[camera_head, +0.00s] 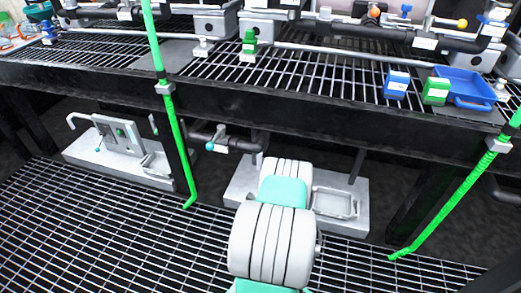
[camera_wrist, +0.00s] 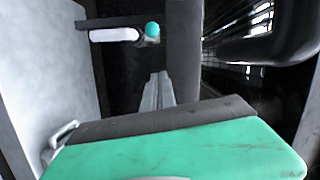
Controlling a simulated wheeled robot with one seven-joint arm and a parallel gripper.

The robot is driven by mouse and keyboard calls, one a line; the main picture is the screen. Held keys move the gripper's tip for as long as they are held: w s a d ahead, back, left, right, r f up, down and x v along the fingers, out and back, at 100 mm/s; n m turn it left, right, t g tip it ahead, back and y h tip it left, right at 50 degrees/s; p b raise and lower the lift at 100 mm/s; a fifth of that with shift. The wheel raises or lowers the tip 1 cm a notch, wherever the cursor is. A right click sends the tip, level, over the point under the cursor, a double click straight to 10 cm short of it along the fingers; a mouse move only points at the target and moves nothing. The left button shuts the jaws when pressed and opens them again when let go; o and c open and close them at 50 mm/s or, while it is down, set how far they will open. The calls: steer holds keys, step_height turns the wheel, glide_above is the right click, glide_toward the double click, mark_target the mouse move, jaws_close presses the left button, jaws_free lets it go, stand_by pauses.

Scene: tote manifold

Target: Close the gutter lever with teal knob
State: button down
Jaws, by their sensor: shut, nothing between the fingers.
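The teal knob (camera_head: 210,146) sits at the end of a short dark lever on a dark pipe under the bench edge, left of my arm, in the head view. A white tag (camera_head: 220,149) is beside it. In the wrist view the teal knob (camera_wrist: 152,29) is at the upper middle, with the white tag (camera_wrist: 115,35) to its left. My gripper (camera_wrist: 160,76) is shut and empty, its fingertips below the knob in that picture and apart from it. The lever's shaft is mostly hidden behind the knob there. My arm hides the gripper in the head view.
The black bench edge (camera_head: 300,111) runs above the lever. Green hoses (camera_head: 171,115) hang at left and right. A grey plate with a clamp (camera_head: 120,150) stands at left, and another grey plate (camera_head: 340,199) lies behind my arm. Grating covers the floor.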

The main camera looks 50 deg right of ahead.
steer(key=w+d+f+b, duration=0.1)
steer(key=w+d+b, duration=0.3)
steer(key=w, duration=0.5)
steer(key=shift+w+d+f, duration=0.15)
steer(key=shift+w+d, duration=0.2)
steer(key=shift+d, duration=0.8)
steer(key=shift+a, duration=0.15)
